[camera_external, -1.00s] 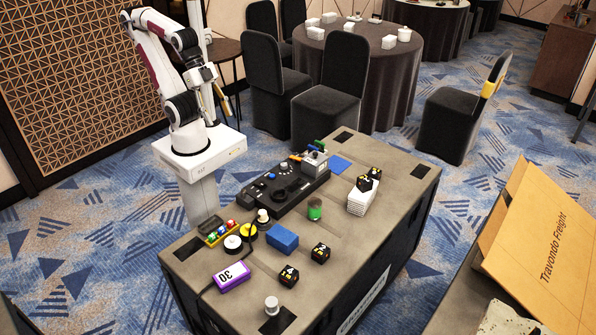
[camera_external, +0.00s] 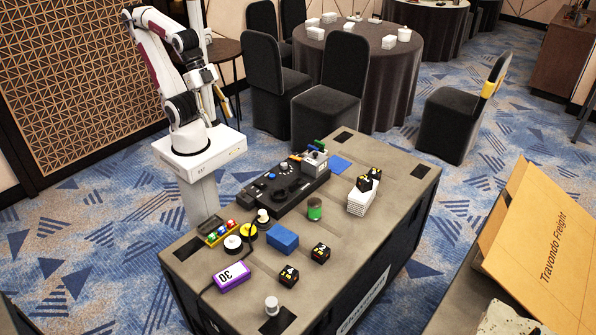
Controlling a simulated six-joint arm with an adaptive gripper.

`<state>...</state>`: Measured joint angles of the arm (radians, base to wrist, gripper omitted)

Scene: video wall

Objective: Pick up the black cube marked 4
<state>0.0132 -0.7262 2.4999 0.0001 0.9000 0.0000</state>
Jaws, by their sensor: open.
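Several black cubes with light markings lie on the grey case top. One black cube (camera_external: 289,276) near the front shows what looks like a 4. Another black cube (camera_external: 320,253) sits to its upper right; its mark is too small to read surely. Two more black cubes (camera_external: 368,178) rest on a white stack (camera_external: 361,200) at the right. My gripper (camera_external: 227,108) is open and empty, high up beside my arm at the upper left, well away from all the cubes.
On the case top (camera_external: 335,280) are a purple box marked 30 (camera_external: 232,277), a blue block (camera_external: 283,238), a green can (camera_external: 314,209), a black console (camera_external: 285,188), a tray of coloured pieces (camera_external: 219,232) and a white cylinder (camera_external: 271,306). A cardboard box (camera_external: 545,250) stands at the right.

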